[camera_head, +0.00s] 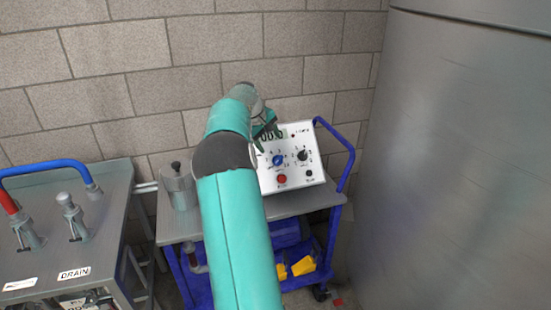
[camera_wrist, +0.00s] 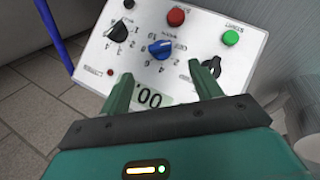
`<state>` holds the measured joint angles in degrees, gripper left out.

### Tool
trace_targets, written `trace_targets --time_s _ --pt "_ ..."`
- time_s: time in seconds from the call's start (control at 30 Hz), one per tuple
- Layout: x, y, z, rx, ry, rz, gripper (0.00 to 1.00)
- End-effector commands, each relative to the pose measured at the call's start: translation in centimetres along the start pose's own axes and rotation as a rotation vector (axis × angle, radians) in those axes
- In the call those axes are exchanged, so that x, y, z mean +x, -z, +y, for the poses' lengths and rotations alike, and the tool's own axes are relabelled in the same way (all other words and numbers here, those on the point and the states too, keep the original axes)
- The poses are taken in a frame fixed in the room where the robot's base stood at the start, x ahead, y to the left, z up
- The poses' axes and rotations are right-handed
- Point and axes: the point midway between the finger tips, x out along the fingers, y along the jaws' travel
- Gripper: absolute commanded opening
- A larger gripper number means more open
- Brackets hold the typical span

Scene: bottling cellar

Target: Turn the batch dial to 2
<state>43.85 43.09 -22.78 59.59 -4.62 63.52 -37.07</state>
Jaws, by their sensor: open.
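The white control box (camera_head: 290,150) stands on a cart, and its face shows upside down in the wrist view (camera_wrist: 190,30). A blue dial (camera_wrist: 161,48) is at its middle and a black dial (camera_wrist: 117,32) to the left, both ringed with numbers; the blue dial also shows in the head view (camera_head: 279,160). I cannot read which label says batch, nor the settings. My gripper (camera_wrist: 161,82) is open and empty, its fingers over the display (camera_wrist: 152,97), short of the blue dial. In the head view my gripper (camera_head: 265,128) partly covers the box's upper left.
The box has a red button (camera_wrist: 176,16), a green button (camera_wrist: 231,37) and a dark knob (camera_wrist: 212,67) near the right finger. A metal pot (camera_head: 179,187) shares the cart top (camera_head: 290,204). A large grey tank (camera_head: 460,160) stands at right.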

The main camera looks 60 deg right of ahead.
Motion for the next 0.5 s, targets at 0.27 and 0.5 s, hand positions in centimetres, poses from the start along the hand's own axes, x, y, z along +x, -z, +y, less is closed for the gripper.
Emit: trace_targets --time_s 0.27,0.5 --pt "5.8 -0.1 -0.1 -0.001 0.001 -0.003 0.64" --pt "9.4 -0.1 -0.1 -0.003 0.001 0.000 0.64"
